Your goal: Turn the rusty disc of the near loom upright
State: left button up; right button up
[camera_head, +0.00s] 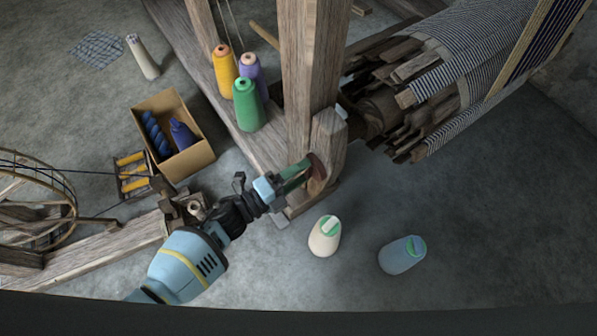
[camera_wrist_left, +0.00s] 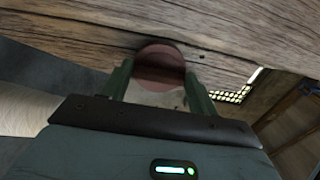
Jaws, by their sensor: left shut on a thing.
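The rusty disc (camera_head: 317,167) sits on the wooden upright of the near loom (camera_head: 326,138), low on its side. In the left wrist view the reddish-brown disc (camera_wrist_left: 160,68) shows between the two green fingers, against the grained wood (camera_wrist_left: 90,40). My left gripper (camera_head: 306,168) reaches in from the lower left and is shut on the disc, with its fingertips close to the post. The same left gripper shows in its wrist view (camera_wrist_left: 160,85), one finger on each side of the disc. The fingers hide part of the disc's rim. My right gripper is not in view.
Yellow (camera_head: 222,70), purple (camera_head: 252,72) and green (camera_head: 247,105) thread cones stand on the loom's beam. A cardboard box (camera_head: 186,160) sits left of the arm. Free floor lies to the right.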

pick_arm(q)
jog(key=shift+s, duration=0.1)
dwell(0.4)
jog(key=o, duration=1)
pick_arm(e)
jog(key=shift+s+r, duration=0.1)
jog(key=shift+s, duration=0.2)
pick_arm(q)
jog(key=shift+p+v, duration=1)
jog(key=shift+v, duration=2.9)
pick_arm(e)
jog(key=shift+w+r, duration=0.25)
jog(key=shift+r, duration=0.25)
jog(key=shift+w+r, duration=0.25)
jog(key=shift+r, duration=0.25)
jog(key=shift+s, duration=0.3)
